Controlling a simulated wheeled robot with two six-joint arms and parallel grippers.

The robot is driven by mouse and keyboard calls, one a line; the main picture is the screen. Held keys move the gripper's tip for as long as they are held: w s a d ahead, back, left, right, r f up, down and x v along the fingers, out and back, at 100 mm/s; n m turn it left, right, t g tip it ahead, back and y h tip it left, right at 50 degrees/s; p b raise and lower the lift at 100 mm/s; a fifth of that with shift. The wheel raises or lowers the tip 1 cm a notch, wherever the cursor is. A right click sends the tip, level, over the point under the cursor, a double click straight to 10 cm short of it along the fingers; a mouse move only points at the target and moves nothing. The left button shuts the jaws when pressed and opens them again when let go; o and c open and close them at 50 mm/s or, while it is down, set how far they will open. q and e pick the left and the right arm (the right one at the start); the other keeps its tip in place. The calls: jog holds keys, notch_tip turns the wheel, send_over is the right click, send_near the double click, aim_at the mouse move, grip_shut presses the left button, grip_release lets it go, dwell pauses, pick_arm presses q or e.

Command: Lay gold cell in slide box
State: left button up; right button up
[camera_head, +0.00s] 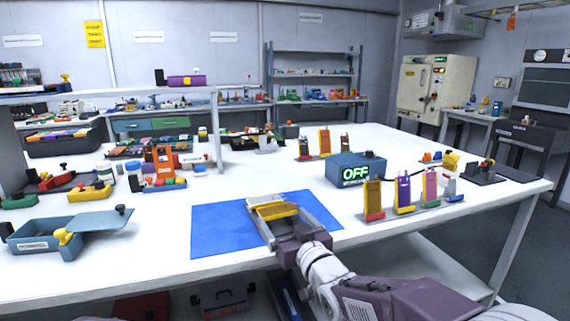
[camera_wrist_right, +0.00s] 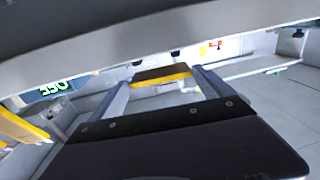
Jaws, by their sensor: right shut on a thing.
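My right gripper (camera_head: 277,205) is shut on a gold cell (camera_head: 276,212) and holds it over the blue mat (camera_head: 213,235). In the wrist view the cell (camera_wrist_right: 162,79) spans the gap between the two fingers (camera_wrist_right: 160,84). The slide box (camera_head: 36,244) is a blue-grey box at the left front of the table. Its flat lid (camera_head: 98,219) lies slid off to the right, with a dark knob at its far corner. A yellow knob-like piece (camera_head: 64,236) shows at the box's near right side. My left gripper is not in view.
A blue box reading OFF (camera_head: 352,172) stands right of the mat. Several upright coloured cells (camera_head: 403,192) stand in a row in front of it. More racks and an orange stand (camera_head: 163,162) are at the back left. White tabletop lies clear between lid and mat.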

jog(key=shift+f, duration=0.85)
